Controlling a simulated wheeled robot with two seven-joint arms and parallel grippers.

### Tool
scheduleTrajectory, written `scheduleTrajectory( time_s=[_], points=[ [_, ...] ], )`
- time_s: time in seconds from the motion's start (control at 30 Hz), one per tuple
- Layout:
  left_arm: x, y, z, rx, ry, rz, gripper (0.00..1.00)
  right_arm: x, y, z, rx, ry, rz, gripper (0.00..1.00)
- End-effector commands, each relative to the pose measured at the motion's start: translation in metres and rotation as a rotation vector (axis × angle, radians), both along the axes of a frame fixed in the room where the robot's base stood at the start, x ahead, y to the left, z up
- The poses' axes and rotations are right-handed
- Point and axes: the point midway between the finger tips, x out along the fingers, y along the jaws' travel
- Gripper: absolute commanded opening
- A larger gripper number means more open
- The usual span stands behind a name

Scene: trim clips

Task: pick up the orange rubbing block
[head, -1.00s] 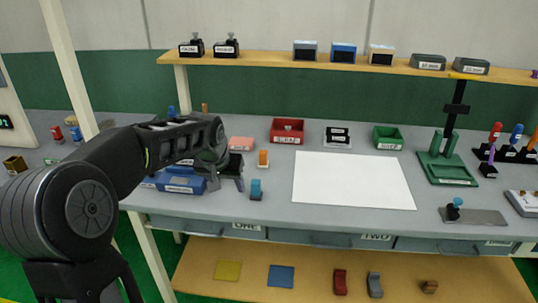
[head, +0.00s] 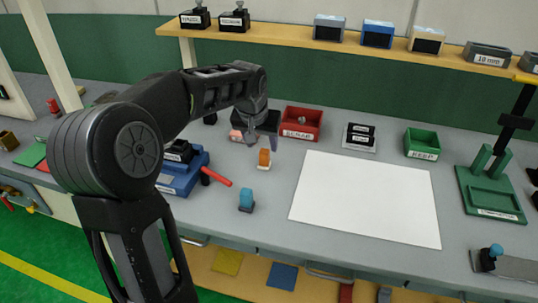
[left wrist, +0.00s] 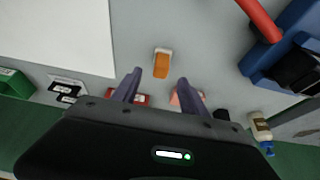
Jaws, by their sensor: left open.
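The orange rubbing block (head: 264,158) stands on the grey bench left of the white sheet, with a pale base under its orange part. It also shows in the left wrist view (left wrist: 161,64), ahead of my fingers. My left gripper (head: 256,138) is open and empty, and in the head view it appears just behind and above the block. In the left wrist view its two fingers (left wrist: 160,78) are spread apart, with the block seen beyond the gap between them. I see no contact. My right gripper is not in view.
A blue-topped block (head: 246,200) stands in front of the orange one. A red stick (head: 217,177) lies by a blue case (head: 185,175) at left. A red tray (head: 301,123) is behind. The white sheet (head: 368,197) is bare.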

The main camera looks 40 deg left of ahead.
Motion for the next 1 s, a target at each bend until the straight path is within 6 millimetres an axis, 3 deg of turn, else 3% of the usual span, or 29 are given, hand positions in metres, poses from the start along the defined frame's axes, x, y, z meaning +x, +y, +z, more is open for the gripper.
scheduleTrajectory(
  time_s=[0.17, 0.4, 0.77, 1.0],
  points=[
    [0.001, 0.0, -0.002, 0.0, 0.001, 0.0, 0.51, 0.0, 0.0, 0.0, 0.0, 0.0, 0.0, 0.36],
    [0.009, 0.003, -0.023, 0.0, 0.002, 0.0, 0.51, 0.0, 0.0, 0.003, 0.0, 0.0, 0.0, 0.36],
    [0.01, 0.004, -0.027, -0.001, 0.002, 0.0, 0.51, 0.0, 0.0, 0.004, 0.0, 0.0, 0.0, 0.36],
    [0.021, 0.011, -0.054, 0.0, 0.004, 0.002, 0.51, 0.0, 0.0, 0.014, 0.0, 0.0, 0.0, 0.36]
  ],
)
